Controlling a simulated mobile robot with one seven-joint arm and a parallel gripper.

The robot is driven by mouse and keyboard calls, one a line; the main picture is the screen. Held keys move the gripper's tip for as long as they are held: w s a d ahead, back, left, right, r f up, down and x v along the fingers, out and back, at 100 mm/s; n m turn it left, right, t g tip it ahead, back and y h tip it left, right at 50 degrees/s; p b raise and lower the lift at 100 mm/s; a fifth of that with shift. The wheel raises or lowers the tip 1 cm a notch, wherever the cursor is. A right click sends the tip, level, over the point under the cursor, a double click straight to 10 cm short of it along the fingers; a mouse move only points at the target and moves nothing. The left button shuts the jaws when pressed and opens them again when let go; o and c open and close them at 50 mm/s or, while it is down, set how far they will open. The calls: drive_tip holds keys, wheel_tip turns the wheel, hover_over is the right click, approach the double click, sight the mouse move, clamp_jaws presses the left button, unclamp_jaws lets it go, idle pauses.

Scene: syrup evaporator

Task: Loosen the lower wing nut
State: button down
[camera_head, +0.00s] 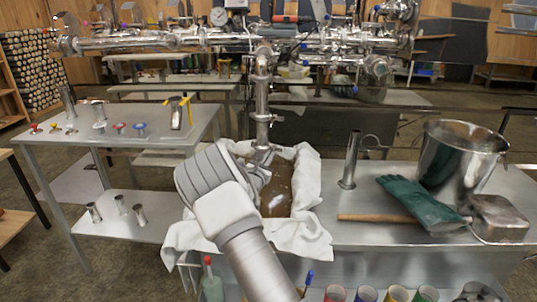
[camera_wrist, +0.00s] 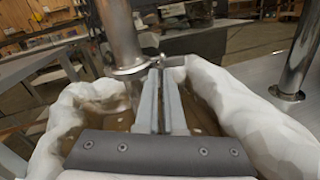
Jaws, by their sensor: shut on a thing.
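In the wrist view my gripper (camera_wrist: 166,68) has its two long fingers close together. Its tips are at the side of a metal clamp (camera_wrist: 130,69) around the vertical steel pipe (camera_wrist: 119,30). The fingers are shut on a small metal part there, which I take as the lower wing nut; it is mostly hidden between the tips. In the head view the vertical pipe (camera_head: 262,90) comes down from the pipework, with a clamp joint (camera_head: 264,117) partway and another fitting (camera_head: 264,150) lower down. My arm hides most of the gripper in this view.
Below the pipe is a basin of brown liquid (camera_head: 276,203) with white cloth (camera_head: 305,190) draped around its rim. To the right stand a steel cylinder (camera_head: 350,160), green gloves (camera_head: 420,205) and a steel bucket (camera_head: 460,155). A table (camera_head: 165,150) with small parts is at left.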

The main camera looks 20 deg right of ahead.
drive_tip(key=shift+n, duration=0.3)
idle(0.4)
drive_tip(key=c, duration=1)
unclamp_jaws()
drive_tip(key=p+v, duration=0.3)
drive_tip(key=v, duration=1.4)
drive_tip(key=shift+s+a+p, duration=0.15)
drive_tip(key=shift+s+p, duration=0.05)
drive_tip(key=shift+p, duration=0.15)
